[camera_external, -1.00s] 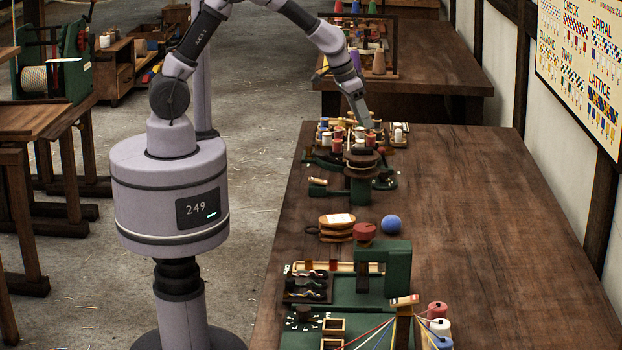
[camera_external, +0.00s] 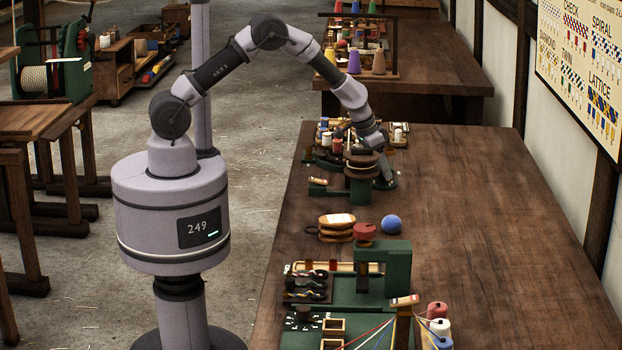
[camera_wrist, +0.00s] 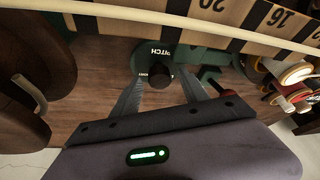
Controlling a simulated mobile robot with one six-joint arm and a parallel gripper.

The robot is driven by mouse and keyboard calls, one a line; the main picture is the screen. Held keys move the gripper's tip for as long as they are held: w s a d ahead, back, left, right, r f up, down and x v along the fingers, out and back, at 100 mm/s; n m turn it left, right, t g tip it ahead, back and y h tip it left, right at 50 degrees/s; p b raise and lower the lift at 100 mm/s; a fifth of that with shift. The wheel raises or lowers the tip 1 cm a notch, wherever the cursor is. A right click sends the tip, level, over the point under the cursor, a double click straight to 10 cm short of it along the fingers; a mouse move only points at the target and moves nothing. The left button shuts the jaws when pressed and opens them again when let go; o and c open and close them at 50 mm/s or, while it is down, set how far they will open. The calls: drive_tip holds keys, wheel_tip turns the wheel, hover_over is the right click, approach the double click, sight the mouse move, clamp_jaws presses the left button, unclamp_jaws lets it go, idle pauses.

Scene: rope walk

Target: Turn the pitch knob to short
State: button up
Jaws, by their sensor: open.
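The pitch knob (camera_wrist: 160,77) is a dark round knob on a dark green plate (camera_wrist: 176,60) lettered "PITCH", at the upper middle of the wrist view. Smaller white lettering beside the knob is partly covered and hard to read. My gripper (camera_wrist: 163,86) is open, its two grey fingers reaching toward the knob, one on either side in the picture. I cannot tell whether they touch it. In the external view my gripper (camera_external: 386,180) is low beside the green machine on the long table, and the knob is not clearly visible there.
A pale numbered strip (camera_wrist: 195,18) crosses the top of the wrist view. A brown round part (camera_wrist: 35,75) is at the left and spools (camera_wrist: 293,75) are at the right. In the external view, a blue ball (camera_external: 391,224) lies nearer. The table's right side (camera_external: 480,210) is clear.

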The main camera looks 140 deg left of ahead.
drive_tip(key=shift+c, duration=0.2)
clamp_jaws()
drive_tip(key=shift+m, duration=0.3)
drive_tip(key=shift+a+f+m+t+b, duration=0.1)
drive_tip(key=shift+m+t+b, duration=0.45)
drive_tip(key=shift+m, duration=0.35)
drive_tip(key=m+b, duration=0.2)
drive_tip(key=b, duration=0.1)
drive_tip(key=shift+s+f+t+h, duration=0.1)
drive_tip(key=shift+f+t+h, duration=0.05)
drive_tip(key=shift+t+h, duration=0.25)
drive_tip(key=shift+r+m+t+h+b, duration=0.2)
drive_tip(key=shift+m+h+b, duration=0.15)
drive_tip(key=shift+m+b, duration=0.6)
drive_tip(key=shift+r+m+t+h+b, duration=0.15)
drive_tip(key=shift+m+h+b, duration=0.3)
drive_tip(key=shift+m, duration=0.8)
drive_tip(key=shift+s, duration=0.1)
